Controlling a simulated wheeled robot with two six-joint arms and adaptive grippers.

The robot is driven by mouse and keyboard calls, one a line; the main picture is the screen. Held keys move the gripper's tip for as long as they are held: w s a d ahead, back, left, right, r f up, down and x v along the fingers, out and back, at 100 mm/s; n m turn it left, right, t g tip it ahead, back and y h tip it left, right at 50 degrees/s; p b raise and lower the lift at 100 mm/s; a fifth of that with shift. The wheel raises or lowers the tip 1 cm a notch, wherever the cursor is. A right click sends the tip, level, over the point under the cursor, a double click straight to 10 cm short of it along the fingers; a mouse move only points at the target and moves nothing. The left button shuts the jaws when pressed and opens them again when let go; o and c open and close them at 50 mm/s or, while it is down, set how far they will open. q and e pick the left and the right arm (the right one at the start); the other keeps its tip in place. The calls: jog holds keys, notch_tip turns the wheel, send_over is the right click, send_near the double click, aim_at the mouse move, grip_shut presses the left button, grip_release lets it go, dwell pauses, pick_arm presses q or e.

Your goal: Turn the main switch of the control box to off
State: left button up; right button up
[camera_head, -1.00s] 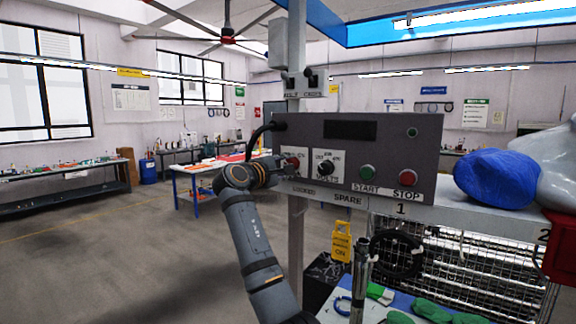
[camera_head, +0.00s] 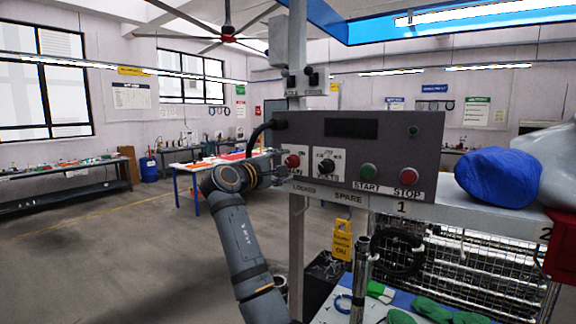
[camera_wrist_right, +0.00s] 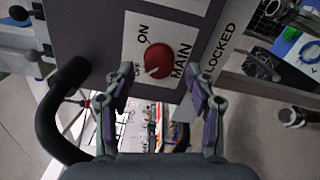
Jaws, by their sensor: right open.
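The grey control box (camera_head: 350,146) stands ahead in the head view. Its main switch is a red round knob (camera_head: 292,161) at the left end of the panel. In the right wrist view the red knob (camera_wrist_right: 158,60) sits on a white plate (camera_wrist_right: 182,38) marked ON and MAIN; the OFF marking is partly hidden by a finger. A pale mark shows on the knob, but I cannot tell clearly which word it points to. My right gripper (camera_wrist_right: 160,82) is open, with its fingers apart on either side below the knob and nothing between them. My left gripper is out of view.
A black selector (camera_head: 326,166), a green START button (camera_head: 368,171) and a red STOP button (camera_head: 408,175) are on the same panel. A black cable (camera_head: 258,134) curves from the box's left end. A yellow tag (camera_head: 341,240) hangs below. Open floor lies left.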

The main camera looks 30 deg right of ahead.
jog(key=v, duration=0.9)
jog(key=shift+a, duration=0.1)
